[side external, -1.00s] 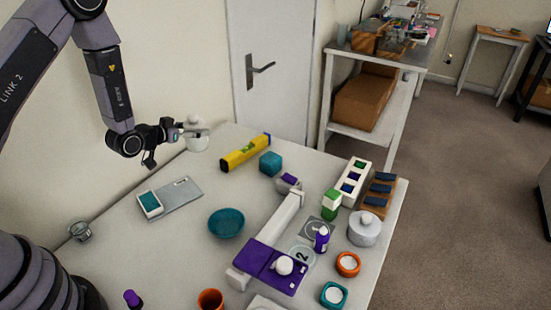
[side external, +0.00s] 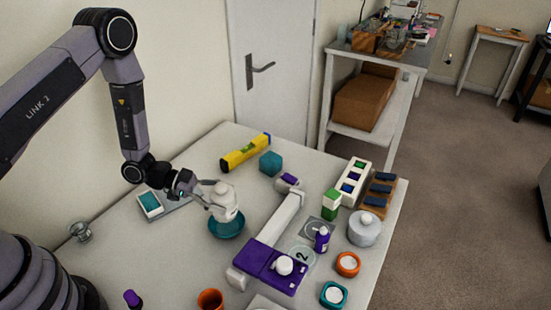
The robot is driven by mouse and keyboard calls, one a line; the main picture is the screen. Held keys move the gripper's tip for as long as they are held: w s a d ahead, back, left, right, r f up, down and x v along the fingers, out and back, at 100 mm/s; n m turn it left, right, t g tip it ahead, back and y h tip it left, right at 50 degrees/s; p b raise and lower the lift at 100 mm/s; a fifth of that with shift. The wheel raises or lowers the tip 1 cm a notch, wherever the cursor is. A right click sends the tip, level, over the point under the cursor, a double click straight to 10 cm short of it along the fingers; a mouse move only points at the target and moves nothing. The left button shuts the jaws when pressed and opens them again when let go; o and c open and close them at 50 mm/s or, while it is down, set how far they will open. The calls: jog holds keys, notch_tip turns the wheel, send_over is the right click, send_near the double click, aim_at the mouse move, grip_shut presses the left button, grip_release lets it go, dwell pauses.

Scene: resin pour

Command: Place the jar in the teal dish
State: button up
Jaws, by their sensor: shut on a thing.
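The white jar (side external: 223,203) with a rounded lid is held upright in my gripper (side external: 212,199), whose fingers are shut on its side. The teal dish (side external: 227,231) is a round shallow bowl on the table. The jar is over the dish in the picture and hides its back part. I cannot tell whether the jar's base touches the dish or hangs just above it.
A grey board with a teal-and-white block (side external: 150,204) lies left of the dish. A yellow level (side external: 245,152) and a teal cube (side external: 270,163) stand behind. A white-and-purple arm-like device (side external: 270,265) lies to the right. An orange cup (side external: 210,300) stands in front.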

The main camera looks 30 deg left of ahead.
jog(key=shift+f, duration=1.7)
jog(key=shift+f, duration=0.2)
jog(key=shift+f, duration=0.3)
jog(key=o, duration=1.2)
jog(key=shift+o, duration=0.2)
